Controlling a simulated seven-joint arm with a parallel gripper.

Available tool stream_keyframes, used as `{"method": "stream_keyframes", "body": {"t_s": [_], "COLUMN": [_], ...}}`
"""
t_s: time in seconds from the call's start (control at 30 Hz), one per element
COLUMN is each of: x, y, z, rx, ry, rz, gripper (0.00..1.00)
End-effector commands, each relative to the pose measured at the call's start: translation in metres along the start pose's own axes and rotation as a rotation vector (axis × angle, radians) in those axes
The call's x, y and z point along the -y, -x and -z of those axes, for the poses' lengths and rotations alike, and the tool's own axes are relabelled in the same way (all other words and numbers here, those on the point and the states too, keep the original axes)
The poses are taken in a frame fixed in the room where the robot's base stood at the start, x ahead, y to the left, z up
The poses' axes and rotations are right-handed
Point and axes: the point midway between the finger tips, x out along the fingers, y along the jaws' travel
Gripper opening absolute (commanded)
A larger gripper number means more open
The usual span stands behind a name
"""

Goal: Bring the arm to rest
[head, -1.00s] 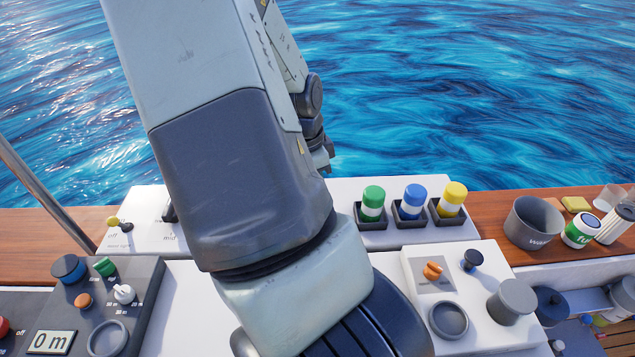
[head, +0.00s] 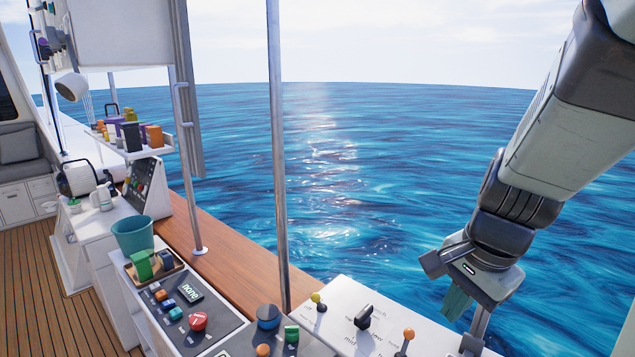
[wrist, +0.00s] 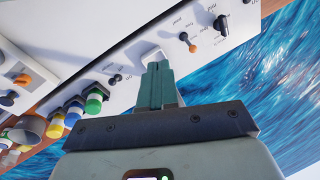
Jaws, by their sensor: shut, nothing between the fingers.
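My gripper (head: 455,304) hangs at the right of the head view, above the white control panel (head: 380,338) along the rail. Its greenish fingers are together with nothing between them. In the wrist view my gripper (wrist: 154,68) shows the same shut fingers, pointing toward the panel (wrist: 110,45). A pale square part (wrist: 149,52) of the panel shows just beyond the fingertips; I cannot tell whether they touch it. My arm comes down from the upper right of the head view.
A black knob (head: 364,317) and an orange-tipped lever (head: 406,340) stand on the panel left of my gripper. A metal pole (head: 279,170) rises left of them. A teal bucket (head: 133,236) stands farther left. Several coloured caps (wrist: 75,108) are at left in the wrist view. Open water lies beyond.

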Motion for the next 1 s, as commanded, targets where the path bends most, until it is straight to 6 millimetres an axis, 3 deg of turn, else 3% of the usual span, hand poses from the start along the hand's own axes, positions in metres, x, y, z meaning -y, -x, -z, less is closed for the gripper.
{"method": "stream_keyframes", "body": {"t_s": [0.03,0.17,0.4,0.6,1.0], "x": [0.008,0.015,-0.001,-0.014,-0.016], "y": [0.020,0.062,0.117,0.132,0.134], "z": [-0.018,-0.062,-0.125,-0.145,-0.147], "rx": [-0.010,-0.053,-0.202,-0.283,-0.292], "ry": [0.120,0.442,0.944,1.131,1.149], "rz": [0.039,0.096,0.120,0.098,0.095], "gripper": [0.00,0.00,0.00,0.00,0.00]}}
